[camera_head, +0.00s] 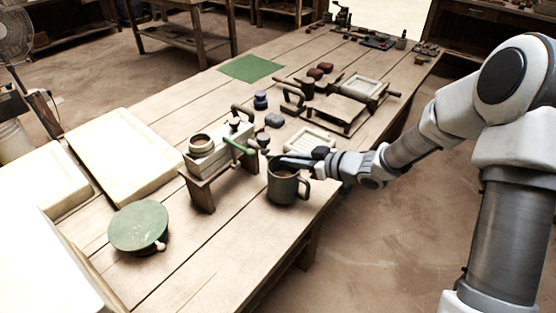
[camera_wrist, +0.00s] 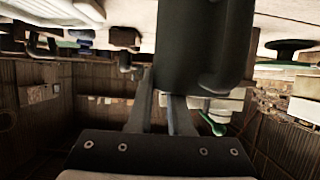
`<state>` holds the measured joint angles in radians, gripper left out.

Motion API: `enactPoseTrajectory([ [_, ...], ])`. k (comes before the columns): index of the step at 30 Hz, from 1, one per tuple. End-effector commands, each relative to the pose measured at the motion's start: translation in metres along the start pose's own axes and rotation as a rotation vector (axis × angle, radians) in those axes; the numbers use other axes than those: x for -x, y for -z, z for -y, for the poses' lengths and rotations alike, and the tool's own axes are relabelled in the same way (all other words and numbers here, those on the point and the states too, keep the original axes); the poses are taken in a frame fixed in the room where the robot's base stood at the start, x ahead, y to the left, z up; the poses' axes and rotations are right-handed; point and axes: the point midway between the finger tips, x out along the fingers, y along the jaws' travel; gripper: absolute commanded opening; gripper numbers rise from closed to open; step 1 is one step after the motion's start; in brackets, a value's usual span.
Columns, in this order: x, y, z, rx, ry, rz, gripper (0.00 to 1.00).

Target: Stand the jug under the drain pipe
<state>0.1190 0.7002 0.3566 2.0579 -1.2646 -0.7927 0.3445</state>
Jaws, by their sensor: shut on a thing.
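A dark grey jug (camera_head: 284,187) is upright near the right edge of the workbench, its handle to the right. My gripper (camera_head: 281,162) reaches in from the right at its upper part and is shut on it. In the wrist view the jug (camera_wrist: 200,45) fills the top middle, with my fingers (camera_wrist: 160,112) running up to it. I cannot tell whether its base touches the bench. A thin green pipe (camera_head: 234,146), apparently the drain pipe, slants from a pale box on a small wooden stand toward the jug. Its lower end is close to the jug's upper left.
The wooden stand (camera_head: 203,192) with the pale box (camera_head: 217,149) is just left of the jug. A green round turntable (camera_head: 138,226) and pale trays (camera_head: 122,152) lie further left. A framed tile (camera_head: 310,141) and a wooden press frame (camera_head: 336,109) are behind. Bare bench lies in front.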

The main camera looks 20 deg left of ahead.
Motion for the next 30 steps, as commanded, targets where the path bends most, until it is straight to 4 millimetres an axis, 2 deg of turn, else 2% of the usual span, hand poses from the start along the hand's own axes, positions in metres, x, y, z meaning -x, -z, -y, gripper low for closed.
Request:
enactPoseTrajectory([
  [7,-0.017,0.007,0.001,0.003,0.002,-0.004,0.00],
  [12,-0.047,0.019,0.002,0.004,0.003,-0.006,0.00],
  [16,-0.050,0.005,0.000,0.000,-0.001,-0.003,0.00],
  [29,-0.050,0.004,0.000,0.000,0.000,-0.003,0.00],
  [30,-0.050,0.002,0.000,0.000,0.000,0.000,0.21],
])
